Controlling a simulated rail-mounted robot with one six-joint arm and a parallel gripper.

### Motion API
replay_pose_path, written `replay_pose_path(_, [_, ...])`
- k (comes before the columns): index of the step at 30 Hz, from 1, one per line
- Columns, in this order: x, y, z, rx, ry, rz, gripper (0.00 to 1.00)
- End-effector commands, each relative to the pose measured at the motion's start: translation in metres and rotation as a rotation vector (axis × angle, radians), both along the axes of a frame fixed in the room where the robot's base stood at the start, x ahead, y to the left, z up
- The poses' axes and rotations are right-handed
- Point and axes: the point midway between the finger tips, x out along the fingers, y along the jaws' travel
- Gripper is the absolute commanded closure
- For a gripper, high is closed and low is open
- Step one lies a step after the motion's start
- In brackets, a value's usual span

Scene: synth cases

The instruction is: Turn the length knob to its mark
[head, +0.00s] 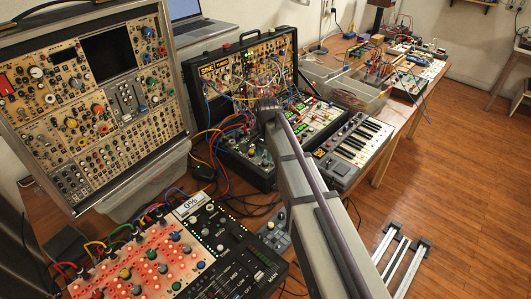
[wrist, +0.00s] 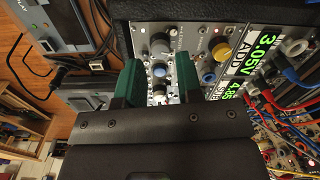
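My gripper (wrist: 158,80) shows in the wrist view with its two green fingers spread apart, facing a silver module panel (wrist: 192,30). A small grey knob (wrist: 158,70) shows in the gap between the fingers, apart from both as far as I can see. In the head view my arm reaches to the synth case (head: 246,75) and hides the gripper.
In the wrist view, a yellow knob (wrist: 221,50), a blue knob (wrist: 208,78) and a display reading 3.05V (wrist: 268,40) lie right of the fingers. Red and blue cables (wrist: 285,112) crowd the right side. A small keyboard (head: 352,145) stands beside the arm in the head view.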

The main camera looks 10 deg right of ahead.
Motion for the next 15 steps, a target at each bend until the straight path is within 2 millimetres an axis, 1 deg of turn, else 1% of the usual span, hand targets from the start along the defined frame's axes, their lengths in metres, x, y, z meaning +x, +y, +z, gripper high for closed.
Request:
replay_pose_path(1, [0.000,0.000,0.026,0.000,0.000,0.000,0.67])
replay_pose_path(3, [-0.001,-0.001,0.045,0.000,0.000,0.000,0.67])
replay_pose_path(6, [-0.001,-0.001,0.066,0.000,0.000,0.000,0.67])
replay_pose_path(10, [-0.002,-0.002,0.077,0.000,0.000,0.000,0.67])
replay_pose_path(15, [-0.002,-0.002,0.074,0.000,0.000,0.000,0.67])
